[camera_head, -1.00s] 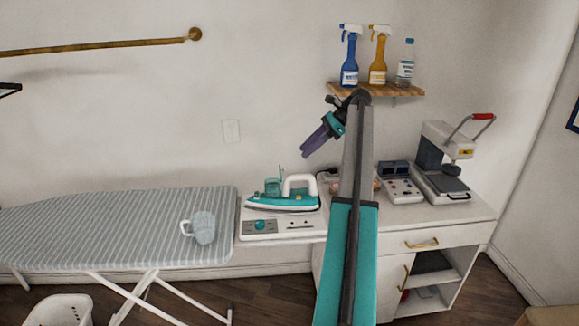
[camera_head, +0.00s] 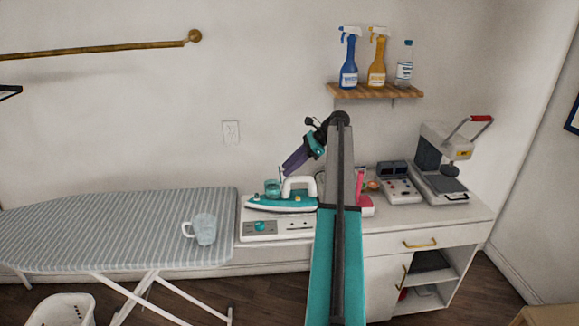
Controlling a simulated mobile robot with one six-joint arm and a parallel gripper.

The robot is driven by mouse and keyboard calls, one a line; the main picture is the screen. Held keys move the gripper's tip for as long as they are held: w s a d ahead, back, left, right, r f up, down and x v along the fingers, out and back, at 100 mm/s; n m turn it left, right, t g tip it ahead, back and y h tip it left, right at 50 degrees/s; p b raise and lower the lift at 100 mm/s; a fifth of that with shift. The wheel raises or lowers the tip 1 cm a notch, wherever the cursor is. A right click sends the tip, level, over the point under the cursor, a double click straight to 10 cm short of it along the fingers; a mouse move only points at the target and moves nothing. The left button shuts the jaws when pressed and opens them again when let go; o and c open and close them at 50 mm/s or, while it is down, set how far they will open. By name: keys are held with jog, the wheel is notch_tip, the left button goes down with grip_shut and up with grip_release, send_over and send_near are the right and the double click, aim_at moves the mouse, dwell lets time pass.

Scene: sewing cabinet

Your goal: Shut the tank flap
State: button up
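The teal and white iron (camera_head: 283,203) rests on its white base station (camera_head: 285,229) to the right of the ironing board. Its translucent teal tank (camera_head: 272,188) is at the left part of the iron. A thin flap (camera_head: 281,173) stands up at the tank's top, so it appears open. My gripper (camera_head: 287,170), with purple fingers, points down and left just above the tank, close to the flap. I cannot tell whether they touch, or whether the fingers are apart.
A measuring jug (camera_head: 202,229) stands on the striped ironing board (camera_head: 110,228). A white cabinet (camera_head: 450,222) to the right holds a heat press (camera_head: 443,165) and a control box (camera_head: 398,183). Spray bottles stand on a wall shelf (camera_head: 375,91). My arm hides part of the cabinet top.

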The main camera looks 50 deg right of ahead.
grip_shut()
jog(key=shift+w+a+r+g+h+p, duration=0.5)
jog(key=shift+w+a+g+h+p, duration=0.25)
jog(key=shift+g+h+p, duration=0.3)
jog(key=w+a+f+g+h+b, duration=0.4)
jog(key=w+a+g+h, duration=0.1)
jog(key=g+h, duration=0.4)
jog(key=shift+a+h, duration=0.5)
jog(key=shift+h, duration=0.25)
